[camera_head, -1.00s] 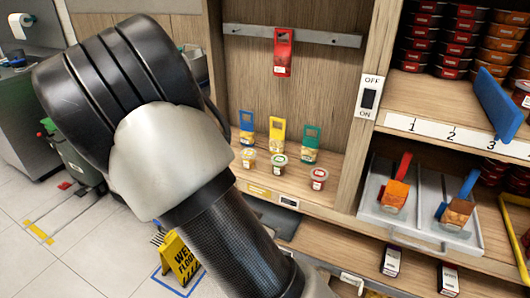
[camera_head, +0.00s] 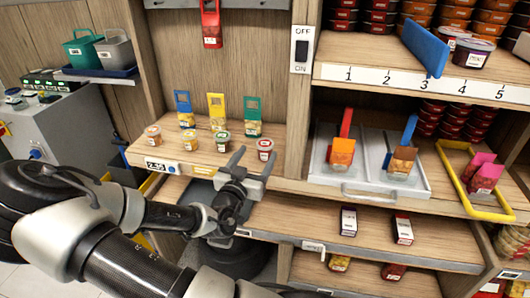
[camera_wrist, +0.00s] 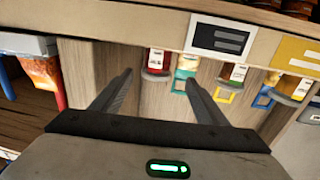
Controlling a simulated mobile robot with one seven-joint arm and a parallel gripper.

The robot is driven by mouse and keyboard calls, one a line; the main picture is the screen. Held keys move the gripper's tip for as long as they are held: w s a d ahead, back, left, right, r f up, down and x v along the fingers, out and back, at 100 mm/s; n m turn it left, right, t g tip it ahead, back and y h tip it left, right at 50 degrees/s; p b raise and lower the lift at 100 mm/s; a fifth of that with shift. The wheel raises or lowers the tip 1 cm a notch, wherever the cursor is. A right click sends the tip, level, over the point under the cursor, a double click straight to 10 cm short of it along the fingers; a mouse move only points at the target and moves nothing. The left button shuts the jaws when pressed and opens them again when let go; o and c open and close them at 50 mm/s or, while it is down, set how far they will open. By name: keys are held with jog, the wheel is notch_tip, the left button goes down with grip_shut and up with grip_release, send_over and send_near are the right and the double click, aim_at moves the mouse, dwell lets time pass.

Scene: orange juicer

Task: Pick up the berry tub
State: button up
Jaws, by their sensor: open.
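A purple-lidded tub (camera_head: 474,53) stands on the upper right shelf. The labels are too small to tell which is the berry tub. My gripper (camera_head: 252,160) is open and empty, just in front of the middle shelf's edge near the green-lidded and red-lidded tubs.
Blue, yellow and green tagged packs (camera_head: 217,110) stand behind the tubs. A lower shelf (camera_head: 290,215) lies beneath my gripper. A red tag (camera_head: 211,25) hangs above.

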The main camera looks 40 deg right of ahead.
aim_at(266, 142)
jog(key=shift+x, duration=0.85)
jog(key=shift+s+d+r+b+x, duration=0.15)
jog(key=shift+b+x, duration=0.1)
jog(key=shift+x, duration=1.1)
jog(key=shift+s+d+r+b+x, duration=0.1)
jog(key=shift+s+r+b+x, duration=0.1)
jog(key=shift+x, duration=1.1)
jog(key=c, duration=1.1)
